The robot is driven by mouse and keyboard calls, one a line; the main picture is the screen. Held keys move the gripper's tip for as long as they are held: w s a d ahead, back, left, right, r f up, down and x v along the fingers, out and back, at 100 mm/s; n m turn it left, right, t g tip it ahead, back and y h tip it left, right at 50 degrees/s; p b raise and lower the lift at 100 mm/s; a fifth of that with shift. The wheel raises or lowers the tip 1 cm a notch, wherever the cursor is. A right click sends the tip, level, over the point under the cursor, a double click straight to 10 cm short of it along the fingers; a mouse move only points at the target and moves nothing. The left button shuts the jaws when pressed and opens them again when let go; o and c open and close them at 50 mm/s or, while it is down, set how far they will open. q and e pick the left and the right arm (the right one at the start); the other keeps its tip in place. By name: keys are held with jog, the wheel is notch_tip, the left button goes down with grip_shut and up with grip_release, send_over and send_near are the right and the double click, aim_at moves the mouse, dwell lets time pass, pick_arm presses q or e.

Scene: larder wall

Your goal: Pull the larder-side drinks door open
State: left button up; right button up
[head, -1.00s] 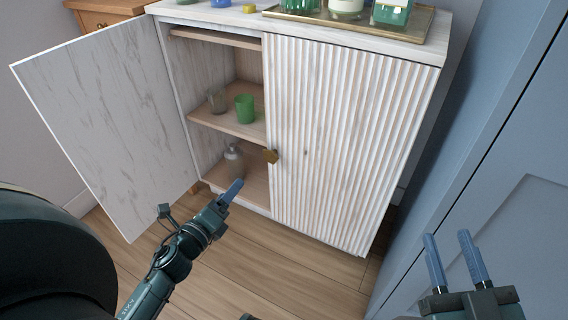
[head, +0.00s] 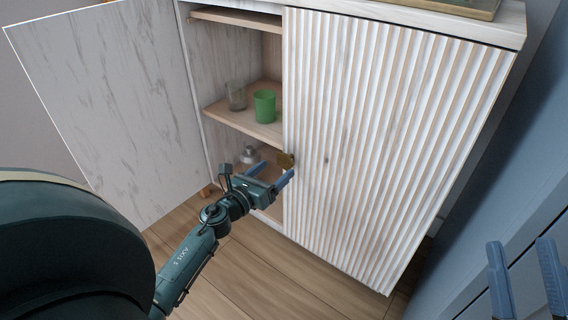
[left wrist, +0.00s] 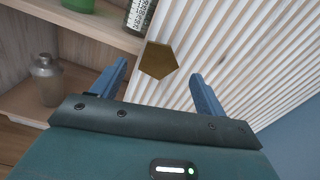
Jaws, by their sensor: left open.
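The closed ribbed white door (head: 375,140) covers the cabinet's right half, beside the blue wall. Its brass knob (head: 286,159) sits near the door's left edge; in the left wrist view the knob (left wrist: 158,60) is a faceted brass piece. My left gripper (head: 272,172) is open, its blue fingers pointing at the knob. In the left wrist view the knob shows between and just beyond the fingertips, with no visible contact. My right gripper (head: 521,258) is open and empty at the lower right, away from the door.
The cabinet's left door (head: 115,110) stands open. Inside are a green cup (head: 265,106), a clear glass (head: 236,96) and a metal shaker (left wrist: 46,80). A brass tray (head: 455,8) is on top. A blue panel (head: 500,170) rises close at the right. Wooden floor lies in front.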

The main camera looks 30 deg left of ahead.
aim_at(284, 162)
pick_arm(q)
jog(key=w, duration=0.5)
jog(key=shift+d, duration=0.2)
jog(key=c, duration=1.4)
